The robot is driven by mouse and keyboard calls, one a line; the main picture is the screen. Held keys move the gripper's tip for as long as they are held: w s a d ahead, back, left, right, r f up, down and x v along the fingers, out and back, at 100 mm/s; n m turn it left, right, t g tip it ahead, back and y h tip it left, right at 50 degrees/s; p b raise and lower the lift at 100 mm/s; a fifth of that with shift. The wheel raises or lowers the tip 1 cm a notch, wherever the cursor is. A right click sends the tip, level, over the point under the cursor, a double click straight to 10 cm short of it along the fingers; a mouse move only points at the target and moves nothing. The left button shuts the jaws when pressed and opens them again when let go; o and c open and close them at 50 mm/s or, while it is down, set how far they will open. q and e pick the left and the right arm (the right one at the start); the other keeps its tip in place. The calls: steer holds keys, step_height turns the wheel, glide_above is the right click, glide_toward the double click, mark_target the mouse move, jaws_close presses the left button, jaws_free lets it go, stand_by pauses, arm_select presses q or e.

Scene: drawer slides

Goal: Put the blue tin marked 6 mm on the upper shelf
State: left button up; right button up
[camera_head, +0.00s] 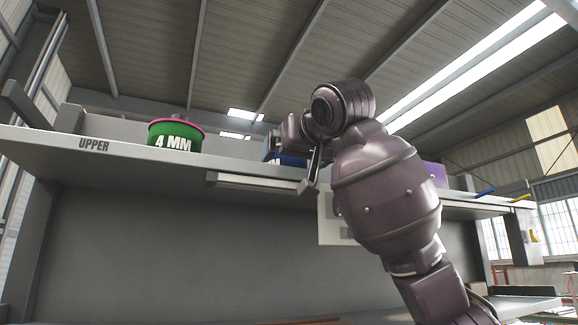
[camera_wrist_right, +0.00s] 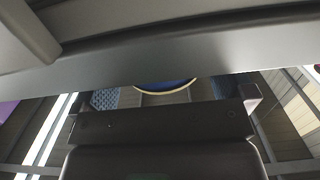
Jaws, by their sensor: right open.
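The upper shelf (camera_head: 120,155) is a long grey board with the word UPPER on its front edge. A blue thing (camera_head: 289,160) with a bit of white marking shows at this shelf behind my right gripper (camera_head: 303,163). It is probably the blue tin, but its marking cannot be read and most of it is hidden. In the right wrist view, a blue round thing with a pale rim (camera_wrist_right: 165,86) shows just beyond my open right gripper (camera_wrist_right: 165,105). Whether the fingers touch it I cannot tell. My left gripper is not in view.
A green tin with a pink rim, marked 4 MM (camera_head: 174,138), stands on the upper shelf at the left. A purple thing (camera_head: 436,174) shows on the right, partly behind my arm. The shelf between the green tin and the blue thing looks clear.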

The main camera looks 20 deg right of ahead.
arm_select(q)
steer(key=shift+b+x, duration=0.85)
steer(key=shift+b, duration=0.3)
arm_select(e)
steer(key=s, duration=0.8)
steer(key=shift+s+d+r, duration=0.25)
steer(key=shift+s+d, duration=0.1)
steer(key=shift+s, duration=0.05)
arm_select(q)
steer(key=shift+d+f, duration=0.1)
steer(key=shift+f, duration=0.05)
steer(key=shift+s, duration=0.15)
arm_select(e)
steer(key=shift+f, duration=0.1)
